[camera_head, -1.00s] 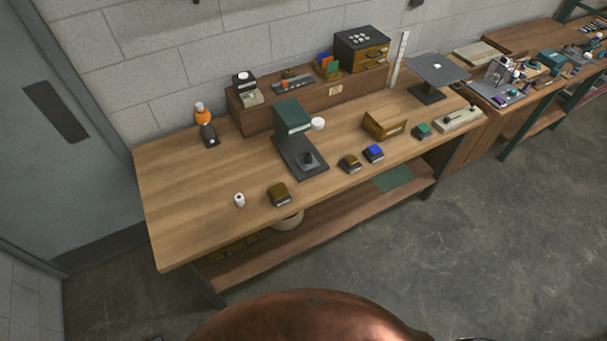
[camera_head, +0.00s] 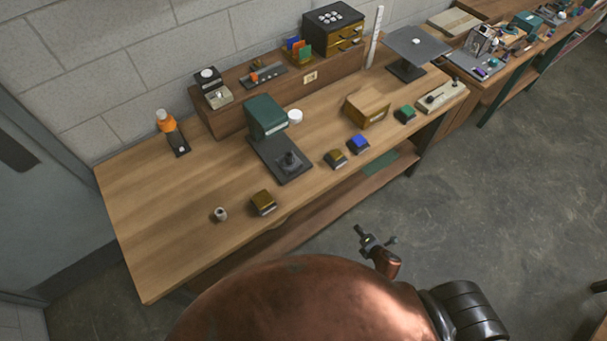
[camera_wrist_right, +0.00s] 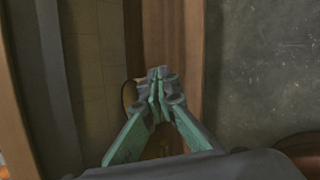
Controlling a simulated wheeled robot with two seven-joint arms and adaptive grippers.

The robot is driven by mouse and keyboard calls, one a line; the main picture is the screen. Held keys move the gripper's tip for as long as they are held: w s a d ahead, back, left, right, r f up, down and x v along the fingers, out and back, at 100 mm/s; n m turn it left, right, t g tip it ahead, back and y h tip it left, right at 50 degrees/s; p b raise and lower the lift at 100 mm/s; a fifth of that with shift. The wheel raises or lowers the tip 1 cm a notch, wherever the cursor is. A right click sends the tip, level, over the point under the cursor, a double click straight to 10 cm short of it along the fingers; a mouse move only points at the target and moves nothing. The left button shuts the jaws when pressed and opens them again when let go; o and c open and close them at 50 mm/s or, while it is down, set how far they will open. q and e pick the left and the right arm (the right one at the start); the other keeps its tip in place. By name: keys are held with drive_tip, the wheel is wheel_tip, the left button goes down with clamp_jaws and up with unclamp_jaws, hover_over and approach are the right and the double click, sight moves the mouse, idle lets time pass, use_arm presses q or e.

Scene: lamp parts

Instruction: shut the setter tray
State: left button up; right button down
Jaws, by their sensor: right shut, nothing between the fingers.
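The likely setter is a machine with a green block (camera_head: 265,116) and a long dark plate (camera_head: 268,151) that sticks out toward the table's front and carries a round black piece (camera_head: 289,160). I cannot tell for sure whether this plate is the setter tray. My right gripper (camera_head: 364,238) is in front of the workbench, over the floor side and well apart from the machine. In the right wrist view its green fingers (camera_wrist_right: 158,82) are together, with nothing between them. My left gripper is not in view.
Small brown (camera_head: 263,202), yellowish (camera_head: 335,159) and blue (camera_head: 358,145) blocks and a white-topped cylinder (camera_head: 220,214) stand near the workbench's front edge. A wooden box (camera_head: 367,105) is farther right.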

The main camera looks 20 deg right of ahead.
drive_tip(key=w+a+r+n+t+y, duration=0.2)
drive_tip(key=a+r+n, duration=0.3)
drive_tip(key=r, duration=0.4)
drive_tip(key=w+a+r+n+t+y, duration=0.1)
drive_tip(key=a+r+n, duration=0.45)
drive_tip(key=r, duration=0.35)
drive_tip(key=w+a+r+n+t+y, duration=0.2)
drive_tip(key=a+r+n, duration=0.3)
drive_tip(key=r, duration=0.5)
drive_tip(key=shift+n, duration=0.45)
drive_tip(key=x, duration=0.8)
drive_tip(key=p+x, duration=0.1)
drive_tip(key=x, duration=0.3)
drive_tip(key=shift+d+f, duration=0.25)
drive_tip(key=shift+d, duration=0.1)
drive_tip(key=shift+w+a+f, duration=0.15)
drive_tip(key=shift+w+a, duration=0.05)
drive_tip(key=shift+w, duration=0.4)
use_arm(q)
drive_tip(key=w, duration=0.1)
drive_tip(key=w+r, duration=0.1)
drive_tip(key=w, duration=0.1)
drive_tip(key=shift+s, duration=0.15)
